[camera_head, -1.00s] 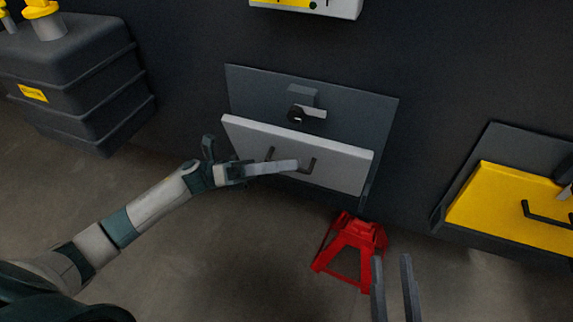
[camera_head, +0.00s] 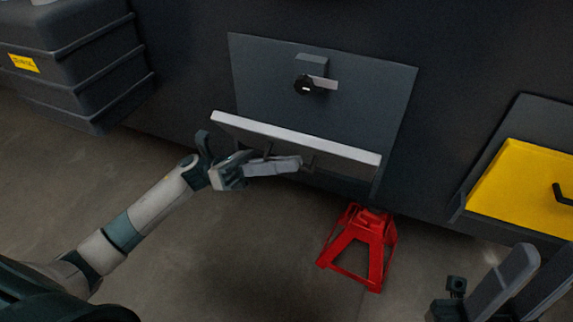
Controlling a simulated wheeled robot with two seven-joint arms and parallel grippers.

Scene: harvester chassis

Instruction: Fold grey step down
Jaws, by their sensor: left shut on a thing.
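The grey step (camera_head: 296,138) is a pale panel in front of the dark backing plate (camera_head: 375,100), in the middle of the head view. It shows as a narrow, bright band, with its handle side in shadow beneath. My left gripper (camera_head: 285,165) is shut on the handle (camera_head: 309,162) under the panel's edge; the fingers hide part of the handle. My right gripper (camera_head: 540,262) is at the lower right, open and empty, apart from the step. A latch with a light lever (camera_head: 322,83) sits on the backing plate above the step.
A red stand (camera_head: 362,240) is on the floor below the step. A yellow step (camera_head: 525,190) with a dark handle juts out at the right. A dark ribbed tank (camera_head: 75,60) is at the upper left. The floor below my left gripper is clear.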

